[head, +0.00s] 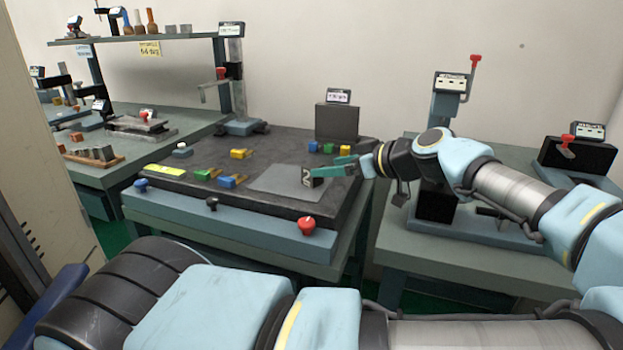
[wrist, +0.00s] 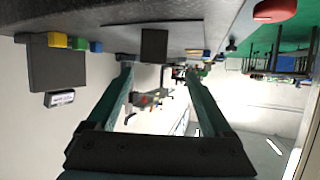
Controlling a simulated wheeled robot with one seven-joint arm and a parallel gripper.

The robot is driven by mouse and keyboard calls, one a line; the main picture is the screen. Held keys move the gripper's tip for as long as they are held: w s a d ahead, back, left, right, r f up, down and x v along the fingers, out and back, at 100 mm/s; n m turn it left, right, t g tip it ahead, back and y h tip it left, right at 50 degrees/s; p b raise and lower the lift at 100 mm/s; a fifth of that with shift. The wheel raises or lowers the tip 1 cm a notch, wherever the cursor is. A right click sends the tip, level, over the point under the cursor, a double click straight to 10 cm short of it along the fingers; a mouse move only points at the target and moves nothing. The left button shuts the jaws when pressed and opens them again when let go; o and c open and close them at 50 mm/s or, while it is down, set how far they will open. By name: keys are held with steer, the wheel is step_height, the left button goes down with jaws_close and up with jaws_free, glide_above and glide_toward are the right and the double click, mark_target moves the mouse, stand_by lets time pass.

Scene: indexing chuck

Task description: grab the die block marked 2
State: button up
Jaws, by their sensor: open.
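The die block marked 2 (head: 308,177) is a small dark block with a pale figure 2 on its face. It stands upright on a grey plate (head: 275,182) on the dark table top. My gripper (head: 322,170) has green fingers that reach in from the right at the block, and one overlaps its right edge. In the wrist view, which shows the table upside down at the top, the dark block (wrist: 155,44) lies centred between the open fingertips (wrist: 158,65), at or just past them. The figure is not visible there. I cannot tell whether a finger touches it.
Yellow, green and blue blocks (head: 240,154) sit around the plate. A dark box with a display (head: 337,121) stands behind. A red knob (head: 307,225) and a black knob (head: 212,204) are on the front edge. A fixture (head: 448,100) stands on the right bench.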

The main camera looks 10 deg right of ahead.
mark_target(317, 167)
steer(key=shift+w+d+f, duration=0.2)
steer(key=shift+w+f, duration=0.1)
steer(key=x, duration=0.4)
steer(key=shift+w+r+p, duration=0.1)
steer(key=shift+w+p, duration=0.2)
steer(key=shift+p, duration=0.1)
steer(key=shift+f+p+x, duration=0.15)
steer(key=shift+p+x, duration=0.35)
steer(key=shift+x, duration=1.1)
steer(key=shift+f+p+x, duration=0.1)
steer(key=shift+p+x, duration=0.35)
steer(key=shift+x, duration=1.15)
steer(key=shift+d, duration=0.15)
jaws_close()
steer(key=shift+r, duration=0.1)
